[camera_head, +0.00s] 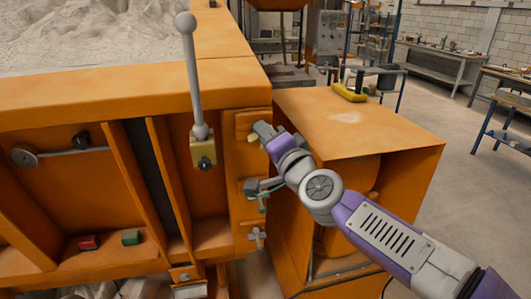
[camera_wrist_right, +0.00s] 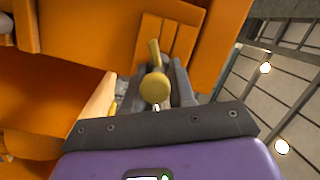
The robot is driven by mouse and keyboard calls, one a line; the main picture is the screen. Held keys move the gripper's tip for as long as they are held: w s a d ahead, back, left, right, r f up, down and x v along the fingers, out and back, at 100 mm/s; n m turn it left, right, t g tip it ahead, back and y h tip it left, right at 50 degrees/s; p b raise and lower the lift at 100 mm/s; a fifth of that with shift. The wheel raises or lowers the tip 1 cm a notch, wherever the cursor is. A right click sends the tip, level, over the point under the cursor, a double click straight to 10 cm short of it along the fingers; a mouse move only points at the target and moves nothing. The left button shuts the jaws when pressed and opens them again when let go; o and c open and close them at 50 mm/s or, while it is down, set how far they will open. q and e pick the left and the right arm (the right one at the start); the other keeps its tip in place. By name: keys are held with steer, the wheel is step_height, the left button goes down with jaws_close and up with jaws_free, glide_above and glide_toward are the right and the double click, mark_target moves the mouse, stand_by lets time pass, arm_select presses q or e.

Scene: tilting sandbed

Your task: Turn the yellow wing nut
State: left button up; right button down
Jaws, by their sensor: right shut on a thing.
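The yellow wing nut (camera_wrist_right: 154,88) shows in the right wrist view, between the two grey fingers of my right gripper (camera_wrist_right: 158,92). One wing points up towards the orange bracket, and a rounded end faces the camera. In the head view my right gripper (camera_head: 265,132) reaches in from the right to the upper bracket on the orange frame's corner. It is shut on the wing nut, which it mostly hides there. My left gripper is not in view.
Below my right gripper, a grey-teal fitting (camera_head: 256,237) sits on the same orange post. A grey ball-topped lever (camera_head: 191,75) stands left of the gripper. An orange cabinet (camera_head: 365,125) stands close on the right. Open floor lies beyond it.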

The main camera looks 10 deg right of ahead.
steer(key=shift+f+m+b, duration=0.25)
steer(key=shift+m+b, duration=1.25)
steer(key=shift+b, duration=0.45)
steer(key=shift+t+y, duration=0.3)
steer(key=c, duration=1)
jaws_free()
steer(key=shift+r, duration=0.1)
steer(key=shift+d, duration=0.1)
steer(key=shift+v, duration=3.8)
